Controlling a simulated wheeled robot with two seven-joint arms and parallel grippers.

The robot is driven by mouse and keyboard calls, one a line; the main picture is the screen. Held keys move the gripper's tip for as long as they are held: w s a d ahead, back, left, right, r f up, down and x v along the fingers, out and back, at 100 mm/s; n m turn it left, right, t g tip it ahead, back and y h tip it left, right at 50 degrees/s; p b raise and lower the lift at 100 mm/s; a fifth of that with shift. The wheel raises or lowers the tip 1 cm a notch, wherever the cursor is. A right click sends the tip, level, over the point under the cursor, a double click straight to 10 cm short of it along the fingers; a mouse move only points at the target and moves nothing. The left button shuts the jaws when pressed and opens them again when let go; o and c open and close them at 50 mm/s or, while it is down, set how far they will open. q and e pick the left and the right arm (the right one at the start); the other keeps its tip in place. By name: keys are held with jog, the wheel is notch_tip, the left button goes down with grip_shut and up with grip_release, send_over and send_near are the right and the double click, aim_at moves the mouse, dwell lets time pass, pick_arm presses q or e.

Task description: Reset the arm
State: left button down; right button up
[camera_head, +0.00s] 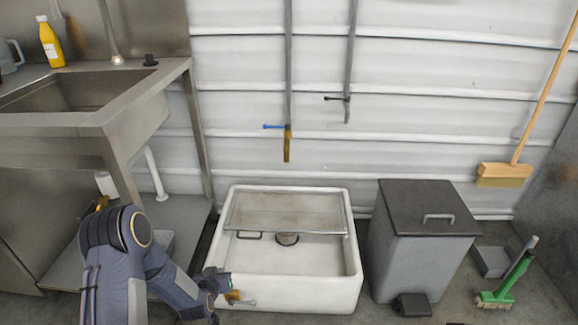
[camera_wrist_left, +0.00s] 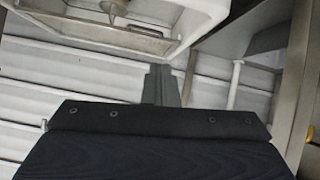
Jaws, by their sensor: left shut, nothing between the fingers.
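My left arm (camera_head: 115,270) comes in from the lower left of the head view. My left gripper (camera_head: 222,283) is at the front left corner of the white floor basin (camera_head: 315,291), in front of its wall. In the left wrist view the gripper (camera_wrist_left: 160,84) shows with its fingers together and nothing between them. The basin also shows at the top of that view (camera_wrist_left: 190,12). I cannot tell whether the gripper touches the basin. My right gripper is not in view.
A steel sink bench (camera_head: 150,85) with a yellow bottle (camera_head: 51,42) stands at left. A grey pedal bin (camera_head: 415,255) stands right of the basin. A broom (camera_head: 505,174), a green brush (camera_head: 497,298) and a dustpan (camera_head: 490,262) are at far right. Pipes with taps hang on the back wall.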

pick_arm(q)
jog(key=s+a+r+g+h, duration=0.1)
jog(key=s+r, duration=0.3)
jog(key=r, duration=0.4)
jog(key=s+a+r+n+g, duration=0.1)
jog(key=s+r, duration=0.3)
jog(key=r, duration=0.4)
jog(key=s+r+g+h, duration=0.1)
jog(key=s+r, duration=0.3)
jog(key=r, duration=0.4)
jog(key=s+d+r+g+h, duration=0.1)
jog(key=s+d+r, duration=0.15)
jog(key=s, duration=0.85)
jog(key=s+d+r+g, duration=0.1)
jog(key=s+r, duration=0.2)
jog(key=s, duration=0.8)
notch_tip(320, 180, up, 31)
jog(key=p, duration=3.1)
jog(key=shift+s+r+m+g, duration=0.15)
jog(key=shift+s+m+g, duration=0.15)
jog(key=shift+s+m, duration=0.1)
